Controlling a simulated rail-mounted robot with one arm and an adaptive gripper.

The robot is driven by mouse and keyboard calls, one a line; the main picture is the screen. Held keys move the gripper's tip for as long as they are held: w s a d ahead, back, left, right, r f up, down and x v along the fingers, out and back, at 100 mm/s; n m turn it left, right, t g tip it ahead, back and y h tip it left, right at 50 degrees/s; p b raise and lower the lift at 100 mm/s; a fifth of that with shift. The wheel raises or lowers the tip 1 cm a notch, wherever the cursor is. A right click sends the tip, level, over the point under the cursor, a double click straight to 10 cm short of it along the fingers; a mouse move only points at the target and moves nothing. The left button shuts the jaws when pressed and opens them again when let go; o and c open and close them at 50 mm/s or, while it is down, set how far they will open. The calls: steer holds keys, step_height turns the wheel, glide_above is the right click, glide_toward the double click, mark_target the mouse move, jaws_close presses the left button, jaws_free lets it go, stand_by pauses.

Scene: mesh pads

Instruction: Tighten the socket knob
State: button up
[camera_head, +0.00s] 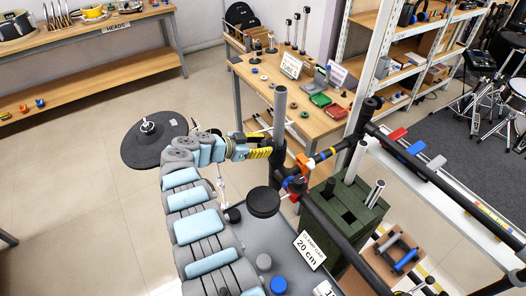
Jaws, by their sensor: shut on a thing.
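My gripper (262,145), with yellow-and-black striped fingers, reaches from the left to the black socket (279,152) on the upright post. Its fingers are shut at the socket's left side. The socket knob is mostly hidden between them, so its turn and tightness cannot be told. The grey tube (280,108) stands upright out of the socket. Below and right of it, a black rack arm carries an orange clamp (304,163). A round black pad (263,201) sits below the gripper, apart from it.
A dark cymbal-like disc (155,142) lies left of the gripper. A green crate (345,212) with tubes stands right of the post. A sign (309,250) reads "CLAMP GAP 20 cm". A wooden bench (262,92) stands behind. Black rack bars (345,255) cross the right side. Open floor lies left.

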steer(key=shift+f+m+g+b, duration=0.4)
steer(key=shift+m+b, duration=0.8)
steer(key=shift+b, duration=1.85)
steer(key=shift+r+m+b, duration=0.25)
steer(key=shift+m+b, duration=0.35)
steer(key=shift+b, duration=0.4)
steer(key=o, duration=1.2)
steer(key=shift+d, duration=0.1)
steer(key=shift+a+r, duration=0.15)
steer(key=shift+a, duration=0.05)
steer(key=v, duration=1.1)
steer(key=shift+a, duration=0.4)
